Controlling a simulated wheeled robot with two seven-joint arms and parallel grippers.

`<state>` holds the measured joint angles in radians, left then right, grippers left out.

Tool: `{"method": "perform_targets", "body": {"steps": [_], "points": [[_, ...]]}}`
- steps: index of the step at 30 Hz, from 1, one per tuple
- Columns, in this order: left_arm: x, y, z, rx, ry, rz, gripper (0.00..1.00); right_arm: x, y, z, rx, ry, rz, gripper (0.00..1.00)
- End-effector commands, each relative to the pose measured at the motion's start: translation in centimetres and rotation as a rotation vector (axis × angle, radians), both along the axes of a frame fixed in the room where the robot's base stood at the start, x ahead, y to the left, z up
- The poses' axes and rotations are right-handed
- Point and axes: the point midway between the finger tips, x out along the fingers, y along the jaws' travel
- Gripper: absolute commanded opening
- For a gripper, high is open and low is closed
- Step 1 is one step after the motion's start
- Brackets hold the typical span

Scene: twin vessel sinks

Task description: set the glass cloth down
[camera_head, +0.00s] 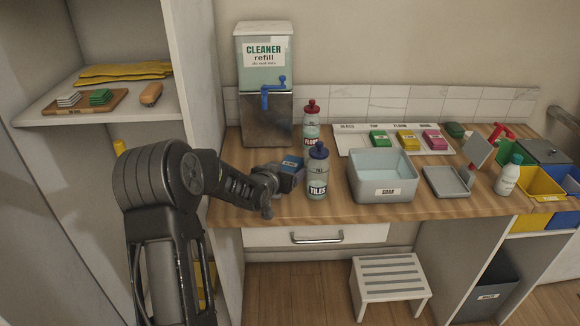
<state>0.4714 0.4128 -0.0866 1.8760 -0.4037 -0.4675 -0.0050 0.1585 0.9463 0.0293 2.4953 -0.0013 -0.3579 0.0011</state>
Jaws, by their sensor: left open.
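A small blue block with a label, which looks like the glass cloth (292,162), is on the wooden counter left of the tiles bottle. My left gripper (289,180) is open and right at the blue cloth, low over the counter. The gripper's body hides part of the cloth and its fingertips, so I cannot tell whether they touch. A white labelled tray (350,143) at the back holds a green cloth (381,139), a yellow cloth (407,140) and a pink cloth (433,140). The tray's leftmost place, labelled glass, is bare. My right gripper is out of view.
The tiles bottle (317,178) stands close right of my left gripper, with a red-capped bottle (311,122) behind it. A cleaner dispenser (265,90) stands behind. A grey soak tub (384,170) is in front of the tray. A shelf wall (190,60) rises left.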

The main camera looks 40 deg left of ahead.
Motion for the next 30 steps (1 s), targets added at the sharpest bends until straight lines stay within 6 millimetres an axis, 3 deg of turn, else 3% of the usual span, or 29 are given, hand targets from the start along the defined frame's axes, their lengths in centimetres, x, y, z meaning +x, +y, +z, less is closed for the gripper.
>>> {"method": "perform_targets", "body": {"steps": [16,30], "points": [[-0.02,-0.01,0.05,0.0,-0.001,0.0,0.79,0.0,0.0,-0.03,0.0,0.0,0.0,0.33],[-0.03,-0.01,0.06,0.0,-0.001,0.0,0.41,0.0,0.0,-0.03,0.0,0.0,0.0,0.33]]}}
